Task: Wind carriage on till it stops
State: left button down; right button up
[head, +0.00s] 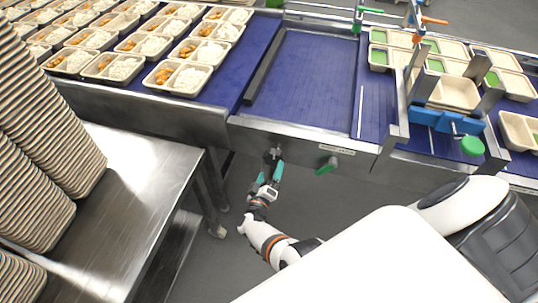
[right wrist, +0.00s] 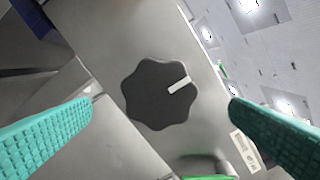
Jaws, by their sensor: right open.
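A dark lobed knob (right wrist: 160,95) with a white pointer mark fills the middle of the right wrist view, on a metal panel. In the head view the knob (head: 274,152) is small, on the front of the conveyor. My right gripper (head: 269,172) is open in front of it. In the right wrist view its teal fingers (right wrist: 160,108) stand either side of the knob, with visible gaps. The pointer mark points to the upper right. A metal frame with a blue block (head: 440,120) straddles the belt at right; I cannot tell whether it is the carriage. My left gripper is not in view.
A green handle (head: 327,165) sits right of the knob. The blue belt (head: 310,75) is bare in the middle, with filled trays (head: 185,78) at left and trays with green food at right. A steel table (head: 135,190) with tray stacks (head: 50,110) stands at left.

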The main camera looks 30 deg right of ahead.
aim_at(274, 161)
jog(key=s+a+m+b, duration=0.35)
jog(key=m+b, duration=0.75)
jog(key=b, duration=0.4)
jog(key=b+x, duration=0.1)
jog(key=x, duration=0.1)
jog(key=b+x, duration=0.1)
jog(key=x, duration=0.2)
jog(key=shift+w+d+f, duration=0.1)
jog(key=shift+w+f, duration=0.1)
jog(key=shift+w, duration=0.2)
jog(key=x, duration=0.2)
jog(key=p+x, duration=0.1)
jog(key=x, duration=0.1)
jog(key=shift+w+r, duration=0.1)
jog(key=shift+r, duration=0.15)
jog(key=shift+w+d, duration=0.35)
jog(key=shift+d, duration=0.15)
